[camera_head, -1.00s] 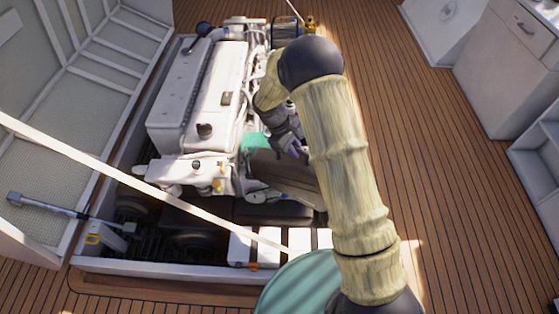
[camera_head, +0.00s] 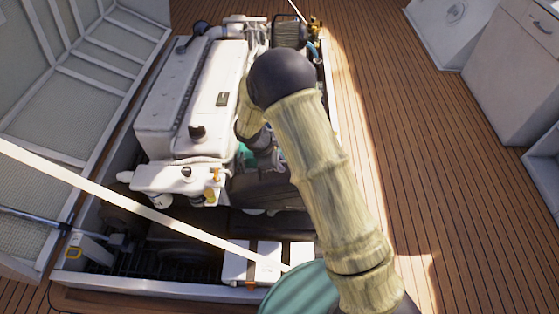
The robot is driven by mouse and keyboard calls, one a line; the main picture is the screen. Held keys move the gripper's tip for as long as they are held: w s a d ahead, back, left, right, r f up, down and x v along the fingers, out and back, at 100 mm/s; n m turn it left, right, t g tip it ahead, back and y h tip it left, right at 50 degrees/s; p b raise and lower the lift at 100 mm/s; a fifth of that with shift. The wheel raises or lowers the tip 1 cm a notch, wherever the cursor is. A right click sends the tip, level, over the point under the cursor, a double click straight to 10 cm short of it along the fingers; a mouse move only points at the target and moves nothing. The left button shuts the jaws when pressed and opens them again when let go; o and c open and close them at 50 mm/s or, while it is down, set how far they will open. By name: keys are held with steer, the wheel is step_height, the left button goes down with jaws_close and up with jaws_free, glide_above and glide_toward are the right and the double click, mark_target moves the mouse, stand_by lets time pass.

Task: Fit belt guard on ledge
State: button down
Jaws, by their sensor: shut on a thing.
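The white engine (camera_head: 190,100) stands in the open hatch at left centre. My gripper (camera_head: 264,152) is at the engine's right side, low down, mostly hidden behind my own arm. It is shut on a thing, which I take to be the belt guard. A small teal patch (camera_head: 246,156) shows beside the gripper; I cannot tell whether it is the guard or part of the engine. A dark rounded piece (camera_head: 262,190) lies just below. The fingertips and the ledge cannot be made out, nor whether the guard touches anything.
A pale strut (camera_head: 130,202) crosses the near left of the hatch. White box-like pieces (camera_head: 265,262) sit at its front edge. The raised hatch lid (camera_head: 60,110) stands at left. White cabinets (camera_head: 500,70) stand at right, with clear plank floor (camera_head: 410,150) between.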

mark_target(280, 182)
steer(key=shift+d+r, duration=0.1)
stand_by(0.4)
steer(key=shift+w+f, duration=0.1)
steer(key=shift+f, duration=0.15)
steer(key=shift+f+b, duration=5.2)
steer(key=shift+f, duration=0.3)
steer(key=shift+w+f, duration=0.2)
steer(key=shift+w, duration=0.35)
steer(key=shift+s+f+p, duration=0.1)
steer(key=shift+s+p, duration=0.25)
steer(key=shift+f, duration=0.25)
